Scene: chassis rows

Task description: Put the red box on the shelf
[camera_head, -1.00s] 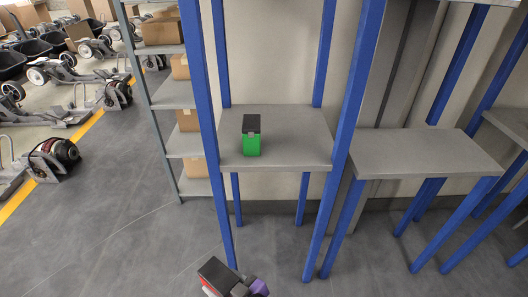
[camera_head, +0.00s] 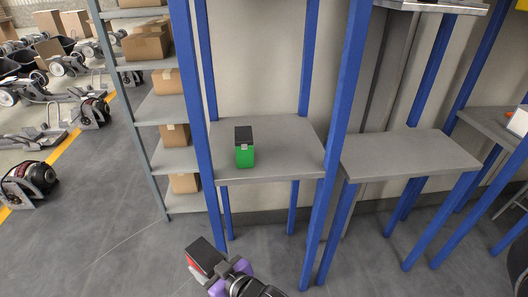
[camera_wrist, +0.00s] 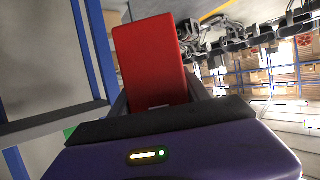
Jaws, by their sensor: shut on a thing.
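The red box (camera_wrist: 150,62) is held in my gripper (camera_head: 208,273), which is shut on it. In the head view the red box (camera_head: 200,262) shows a black top and a red side, tilted, at the bottom of the picture. It is in front of and below the shelf. The grey shelf (camera_head: 285,150) between blue posts carries a green box (camera_head: 244,155) with a black top, standing upright on its left part. The shelf surface to the right of the green box is bare.
Blue posts (camera_head: 333,150) frame the shelf at its front corners. A lower, empty grey shelf (camera_head: 400,155) stands to the right. A grey rack (camera_head: 166,110) with cardboard boxes stands to the left. The floor (camera_head: 100,225) at the front left is clear.

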